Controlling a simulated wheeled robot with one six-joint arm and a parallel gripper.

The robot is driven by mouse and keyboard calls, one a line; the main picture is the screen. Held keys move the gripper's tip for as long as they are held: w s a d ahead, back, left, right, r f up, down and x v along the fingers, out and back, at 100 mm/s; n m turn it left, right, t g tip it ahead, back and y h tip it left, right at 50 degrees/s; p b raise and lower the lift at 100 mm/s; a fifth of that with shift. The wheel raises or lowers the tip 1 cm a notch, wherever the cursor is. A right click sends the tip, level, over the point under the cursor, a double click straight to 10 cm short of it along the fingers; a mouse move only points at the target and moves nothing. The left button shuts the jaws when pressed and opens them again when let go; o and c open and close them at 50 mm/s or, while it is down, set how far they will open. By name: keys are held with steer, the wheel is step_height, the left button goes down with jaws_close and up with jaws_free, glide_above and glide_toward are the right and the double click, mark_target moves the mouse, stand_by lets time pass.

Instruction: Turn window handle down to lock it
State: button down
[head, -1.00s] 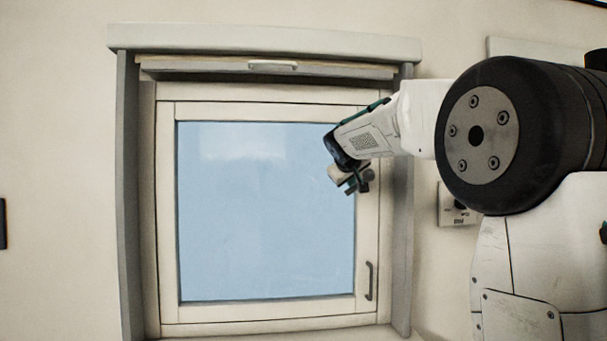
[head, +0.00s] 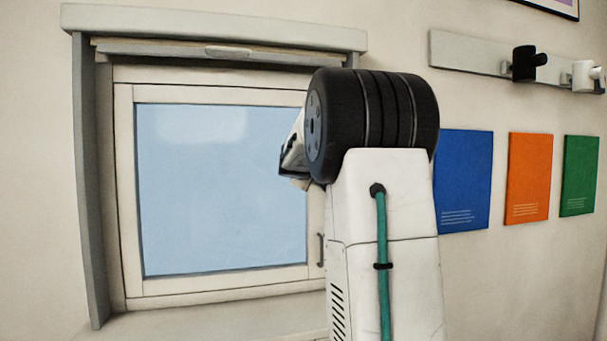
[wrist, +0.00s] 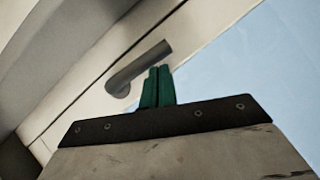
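The window (head: 222,190) has a pale frame and a blue pane. Its grey handle (head: 321,250) is on the right side of the sash, low down, and appears upright, partly beside my arm. In the wrist view the handle (wrist: 138,68) is a rounded grey bar on the pale frame. My gripper (wrist: 159,68) has its green fingers side by side with no clear gap, tips close to the handle's free end. I cannot tell whether they touch it. In the head view my arm hides the fingers.
A grey surround (head: 88,190) and an upper ledge (head: 215,27) frame the window. To the right are blue (head: 464,185), orange (head: 528,180) and green (head: 579,175) panels and a rail (head: 470,53) with hooks. The wall between is clear.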

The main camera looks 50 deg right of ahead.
steer(key=shift+s+d+f, duration=0.35)
stand_by(0.5)
steer(key=s+a, duration=0.1)
steer(key=a, duration=1.2)
steer(key=shift+s+a, duration=0.15)
steer(key=shift+s, duration=0.05)
